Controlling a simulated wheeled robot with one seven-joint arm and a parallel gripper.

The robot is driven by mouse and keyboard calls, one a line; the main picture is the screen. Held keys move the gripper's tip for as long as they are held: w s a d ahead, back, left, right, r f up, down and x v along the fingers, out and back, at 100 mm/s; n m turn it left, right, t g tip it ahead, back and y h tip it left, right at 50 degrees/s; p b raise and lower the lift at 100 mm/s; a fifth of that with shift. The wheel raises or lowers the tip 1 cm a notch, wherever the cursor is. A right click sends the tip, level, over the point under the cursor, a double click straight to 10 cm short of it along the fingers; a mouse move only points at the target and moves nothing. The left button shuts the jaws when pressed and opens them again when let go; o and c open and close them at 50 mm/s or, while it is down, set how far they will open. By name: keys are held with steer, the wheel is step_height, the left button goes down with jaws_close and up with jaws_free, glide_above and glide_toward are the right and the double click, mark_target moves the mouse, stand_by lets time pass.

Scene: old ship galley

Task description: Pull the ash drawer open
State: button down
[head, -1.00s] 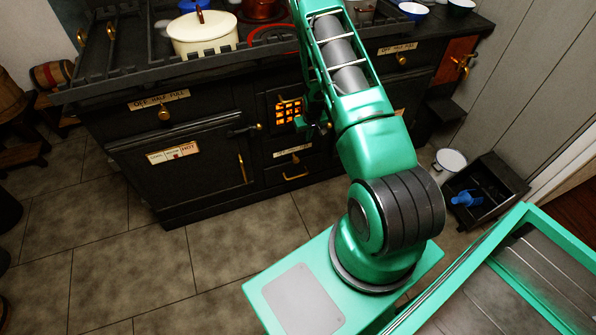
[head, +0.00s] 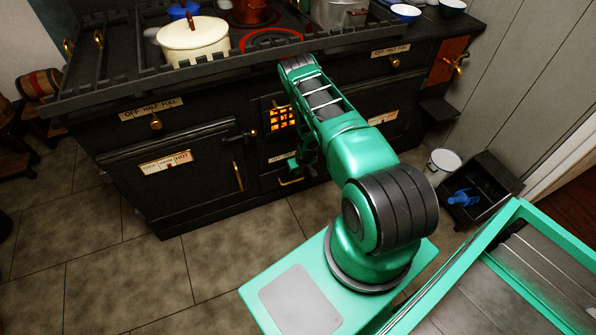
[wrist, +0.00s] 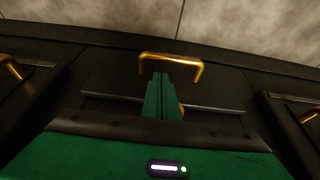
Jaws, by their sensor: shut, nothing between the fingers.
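The ash drawer (head: 268,182) is a small black front low in the stove, below the glowing firebox grate (head: 282,118). It looks shut. Its brass bar handle (head: 291,182) also shows in the wrist view (wrist: 172,56), where its whole bar is visible. My gripper (head: 299,166) is low at the drawer front, just above the handle. In the wrist view its green fingers (wrist: 164,78) are together and empty, with their tips close to the handle bar. I cannot tell whether they touch it. My arm hides part of the stove to the drawer's right.
The oven door (head: 180,175) with a vertical brass handle is left of the drawer. A black scuttle with a blue scoop (head: 462,198) and a white bucket (head: 444,162) stand on the right. Tiled floor (head: 215,250) in front of the stove is clear.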

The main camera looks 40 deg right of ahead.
steer(key=shift+x, duration=2.8)
